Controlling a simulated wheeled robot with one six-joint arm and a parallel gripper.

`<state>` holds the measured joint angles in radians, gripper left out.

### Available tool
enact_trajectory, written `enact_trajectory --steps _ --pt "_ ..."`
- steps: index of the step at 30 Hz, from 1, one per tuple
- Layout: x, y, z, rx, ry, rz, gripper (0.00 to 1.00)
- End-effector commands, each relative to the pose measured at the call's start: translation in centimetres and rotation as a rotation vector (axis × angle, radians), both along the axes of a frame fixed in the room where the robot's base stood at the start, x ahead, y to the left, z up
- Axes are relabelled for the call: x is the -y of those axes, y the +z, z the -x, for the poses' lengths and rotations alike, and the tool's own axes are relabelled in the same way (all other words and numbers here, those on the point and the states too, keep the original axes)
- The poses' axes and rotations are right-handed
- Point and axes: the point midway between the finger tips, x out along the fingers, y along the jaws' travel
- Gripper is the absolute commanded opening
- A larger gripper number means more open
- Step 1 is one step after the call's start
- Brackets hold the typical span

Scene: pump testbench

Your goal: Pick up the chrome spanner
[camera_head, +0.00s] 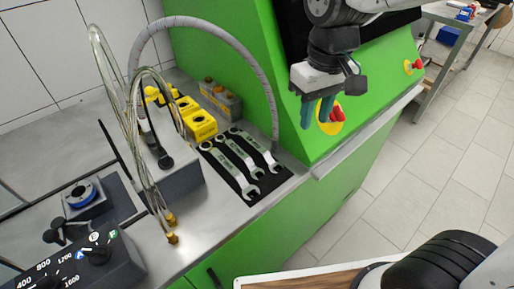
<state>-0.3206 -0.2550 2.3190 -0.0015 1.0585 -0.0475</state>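Three silver, chrome-looking spanners lie side by side on a black mat (211,161) on the grey bench top: a left spanner (226,168), a middle spanner (239,155) and a right spanner (257,150). Each has a greenish patch on its shaft. I cannot tell which one the task means by chrome. My gripper (318,118) hangs up and to the right of the spanners, in front of the green cabinet, with its teal fingers pointing down. The fingers look apart with nothing between them. It touches no spanner.
A grey block (180,180) with looping hoses and brass fittings (172,228) stands left of the mat. Yellow blocks (200,126) sit behind it. A thick grey hose (262,75) arches down behind the spanners. The green cabinet (240,30) carries red-and-yellow emergency buttons. A control box (90,262) is front left.

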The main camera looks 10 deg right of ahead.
Motion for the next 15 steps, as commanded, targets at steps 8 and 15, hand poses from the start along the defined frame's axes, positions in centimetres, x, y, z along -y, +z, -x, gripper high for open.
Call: enact_trajectory --steps 8,15 --pt "-8.3 -4.9 -4.5 -0.049 0.186 0.019 0.31" --pt "-10.2 -6.2 -6.0 -0.023 0.225 0.009 0.31"
